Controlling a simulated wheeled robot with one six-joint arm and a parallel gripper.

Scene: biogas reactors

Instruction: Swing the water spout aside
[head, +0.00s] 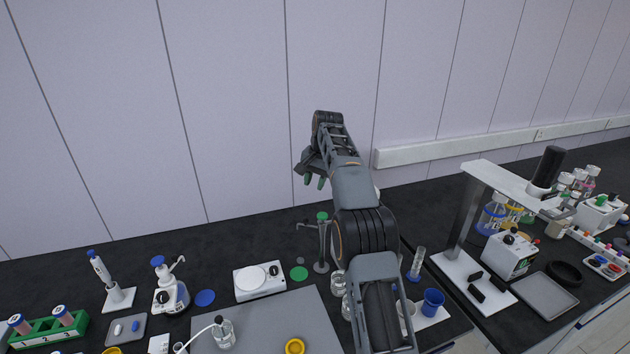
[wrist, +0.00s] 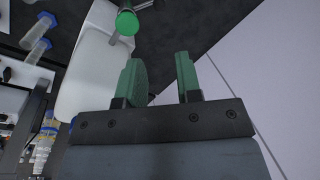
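A slim grey water tap (head: 322,245) with a green cap stands upright on the dark bench, left of my arm in the head view. Its thin spout (head: 305,226) points left. In the wrist view, a green round cap (wrist: 127,22) shows at the top, beyond my fingertips, with a short pale piece beside it. My gripper (head: 314,181) has green fingers and is raised above the tap in the head view. In the wrist view, my gripper (wrist: 160,68) is open, with nothing between its fingers, apart from the cap.
A large white rounded body (wrist: 90,75) lies left of the fingers in the wrist view. A white stirrer plate (head: 259,281) and a green disc (head: 299,273) are left of the tap. Glassware (head: 338,283) stands close to my arm. The wall is behind the bench.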

